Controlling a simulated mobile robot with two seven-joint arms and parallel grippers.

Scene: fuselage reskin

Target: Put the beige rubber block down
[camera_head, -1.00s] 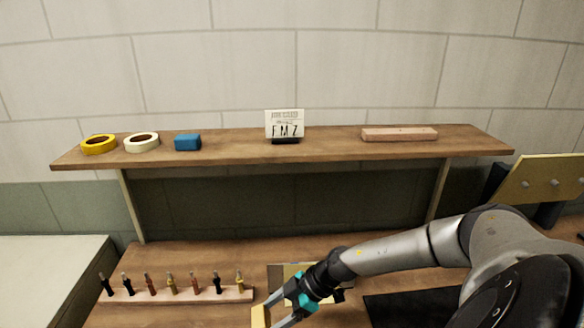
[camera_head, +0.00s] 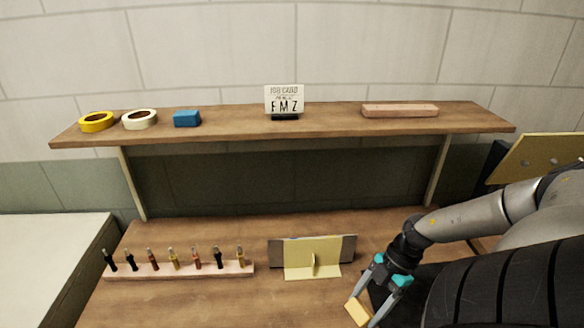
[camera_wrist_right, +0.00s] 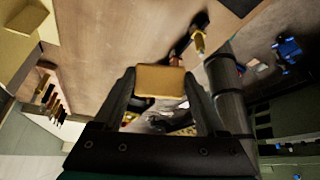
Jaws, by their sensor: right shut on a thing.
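The beige rubber block (camera_head: 357,312) is held between the fingertips of my right gripper (camera_head: 370,296), low at the right of the workbench in the head view. In the right wrist view the block (camera_wrist_right: 160,81) sits between the two dark fingers of the right gripper (camera_wrist_right: 161,90), which are shut on it. The block appears held above the bench, though its exact height cannot be told. My left gripper is in neither view.
A tool rack (camera_head: 180,270) with several small tools stands at the bench's left. A yellow stand with a grey plate (camera_head: 313,257) stands mid-bench. The shelf (camera_head: 230,130) above holds tape rolls (camera_head: 97,121), a blue block (camera_head: 187,118), a card (camera_head: 284,99) and a pinkish bar (camera_head: 400,110). Bare wood lies between.

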